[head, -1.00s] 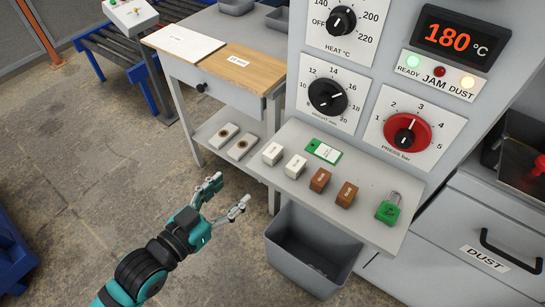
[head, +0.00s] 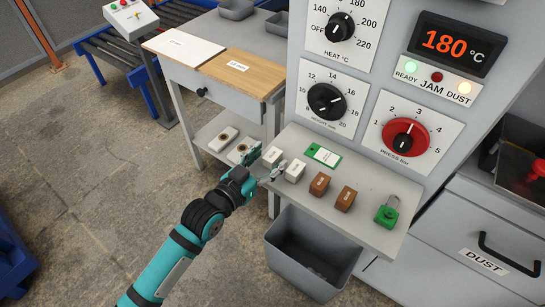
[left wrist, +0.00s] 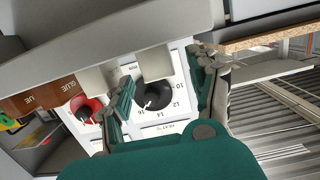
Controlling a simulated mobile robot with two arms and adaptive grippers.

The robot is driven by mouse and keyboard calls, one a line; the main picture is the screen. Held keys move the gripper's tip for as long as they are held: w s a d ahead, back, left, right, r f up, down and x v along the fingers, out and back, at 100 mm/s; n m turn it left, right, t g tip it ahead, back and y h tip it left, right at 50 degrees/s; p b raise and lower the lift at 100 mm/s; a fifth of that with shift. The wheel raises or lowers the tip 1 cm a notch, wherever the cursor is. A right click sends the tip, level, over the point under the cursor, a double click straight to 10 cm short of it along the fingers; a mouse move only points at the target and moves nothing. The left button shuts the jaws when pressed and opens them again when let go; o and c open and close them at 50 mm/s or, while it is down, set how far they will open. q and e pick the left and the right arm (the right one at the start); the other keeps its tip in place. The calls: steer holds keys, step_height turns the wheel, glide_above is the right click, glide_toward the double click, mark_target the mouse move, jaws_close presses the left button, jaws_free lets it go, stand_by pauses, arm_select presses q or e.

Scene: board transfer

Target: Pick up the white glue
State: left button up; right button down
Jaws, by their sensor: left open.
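Two small white blocks stand at the left end of the grey shelf, a left one (head: 271,155) and a right one (head: 295,169). Their labels are too small to read. My left gripper (head: 267,161) is open and empty at the shelf's front left edge, with its fingers by the left white block. In the left wrist view the gripper (left wrist: 165,75) is open, with one white block (left wrist: 155,62) in the gap between the fingers and the other white block (left wrist: 97,78) outside the left finger. I see no contact. My right gripper is not in view.
Two brown blocks, left (head: 319,183) and right (head: 346,198), stand farther right; in the wrist view brown blocks read "GLUE". A grey bin (head: 300,255) stands below.

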arm_select(q)
steer(key=x, duration=0.2)
steer(key=shift+w+d+f, duration=0.1)
steer(key=shift+w+d, duration=0.05)
steer(key=shift+w, duration=0.15)
steer(key=c, duration=1.2)
